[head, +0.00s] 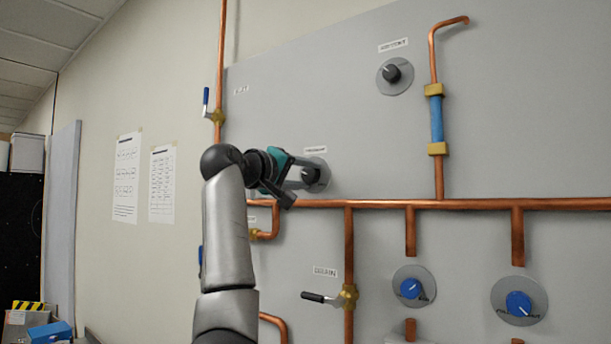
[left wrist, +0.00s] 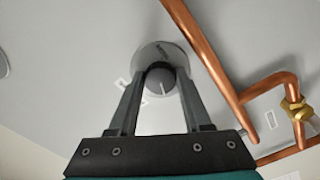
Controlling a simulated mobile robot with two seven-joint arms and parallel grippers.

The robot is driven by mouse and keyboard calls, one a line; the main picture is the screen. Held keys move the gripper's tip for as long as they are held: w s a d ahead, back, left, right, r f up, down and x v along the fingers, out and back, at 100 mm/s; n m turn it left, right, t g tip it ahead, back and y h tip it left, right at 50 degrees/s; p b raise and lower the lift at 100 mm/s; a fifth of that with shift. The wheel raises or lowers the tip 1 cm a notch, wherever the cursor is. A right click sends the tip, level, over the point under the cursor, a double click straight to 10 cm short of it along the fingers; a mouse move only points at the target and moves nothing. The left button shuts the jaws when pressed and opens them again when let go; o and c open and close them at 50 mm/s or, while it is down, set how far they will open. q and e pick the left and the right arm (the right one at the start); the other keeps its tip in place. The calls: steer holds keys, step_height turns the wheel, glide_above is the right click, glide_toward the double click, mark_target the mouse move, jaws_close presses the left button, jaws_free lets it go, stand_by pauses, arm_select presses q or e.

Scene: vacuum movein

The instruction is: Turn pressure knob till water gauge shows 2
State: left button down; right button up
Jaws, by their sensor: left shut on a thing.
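The pressure knob (head: 311,175) is a dark knob on a round grey plate (head: 322,166), with a small label above it that is too blurred to read surely. It also shows in the left wrist view (left wrist: 160,84), with a pale pointer line on its face. My left gripper (head: 305,178) reaches it from the left, its two fingers on either side, shut on the knob. No gauge with a readable number shows; a blue vertical tube (head: 437,119) between brass fittings carries no legible marks. My right gripper is out of view.
A copper pipe (head: 460,204) runs across the grey panel just below the knob. A blue-handled valve (head: 206,97) is at the upper left and a drain valve (head: 347,295) below. Another dark knob (head: 391,73) is at the upper right, and blue dials (head: 411,288) are at the lower right.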

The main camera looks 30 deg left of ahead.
arm_select(q)
steer(key=shift+c, duration=1.7)
jaws_free()
steer(key=shift+s, duration=0.1)
steer(key=shift+s+a, duration=0.1)
steer(key=shift+s, duration=0.25)
steer(key=s+a+b, duration=0.1)
steer(key=s+b, duration=0.4)
steer(key=s, duration=0.9)
steer(key=shift+s, duration=0.15)
